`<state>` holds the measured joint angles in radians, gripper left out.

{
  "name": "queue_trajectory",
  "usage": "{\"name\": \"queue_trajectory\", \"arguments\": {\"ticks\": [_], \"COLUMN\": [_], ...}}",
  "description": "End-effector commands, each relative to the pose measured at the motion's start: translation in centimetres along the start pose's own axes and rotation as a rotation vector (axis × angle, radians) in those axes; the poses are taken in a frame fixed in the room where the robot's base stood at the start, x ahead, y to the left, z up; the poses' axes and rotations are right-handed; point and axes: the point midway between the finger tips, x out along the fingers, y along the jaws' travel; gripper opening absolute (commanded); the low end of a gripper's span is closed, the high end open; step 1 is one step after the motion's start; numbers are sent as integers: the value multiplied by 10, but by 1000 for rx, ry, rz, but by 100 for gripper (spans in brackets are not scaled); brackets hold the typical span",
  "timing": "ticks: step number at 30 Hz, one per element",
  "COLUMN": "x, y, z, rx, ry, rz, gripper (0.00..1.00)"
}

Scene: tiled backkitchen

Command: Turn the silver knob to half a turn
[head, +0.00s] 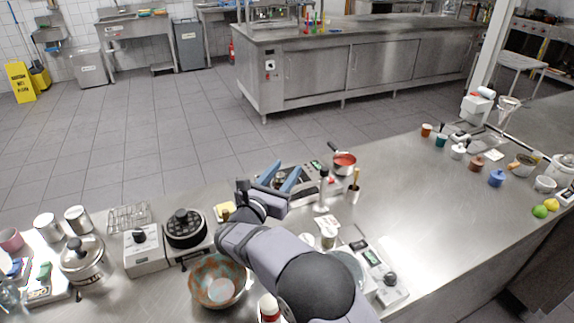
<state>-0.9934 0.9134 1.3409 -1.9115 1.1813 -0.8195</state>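My gripper (280,178) is over the steel counter, near its far edge. Its two blue fingers stand apart with nothing visible between them. A low device with a dark top and small green display (314,166) lies just beyond and partly behind the fingers, which hide part of it. I cannot make out a silver knob for certain; it may be hidden by my gripper or too small to tell. Dark knobs show on a white box (146,259) at left and on a white device (393,293) at lower right.
A black round appliance (185,229) and a patterned bowl (217,281) are at left.

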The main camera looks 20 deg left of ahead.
Motion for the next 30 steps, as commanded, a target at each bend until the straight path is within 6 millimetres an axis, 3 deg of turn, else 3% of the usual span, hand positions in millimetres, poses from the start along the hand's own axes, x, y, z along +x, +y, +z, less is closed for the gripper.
{"name": "queue_trajectory", "arguments": {"ticks": [6,15,20,30], "x": [15,16,16,17], "y": [0,0,0,-1], "z": [0,0,0,-1], "rx": [-1,0,0,4], "ry": [0,0,0,-7], "rz": [0,0,0,-52], "gripper": [39,39,0,0]}}
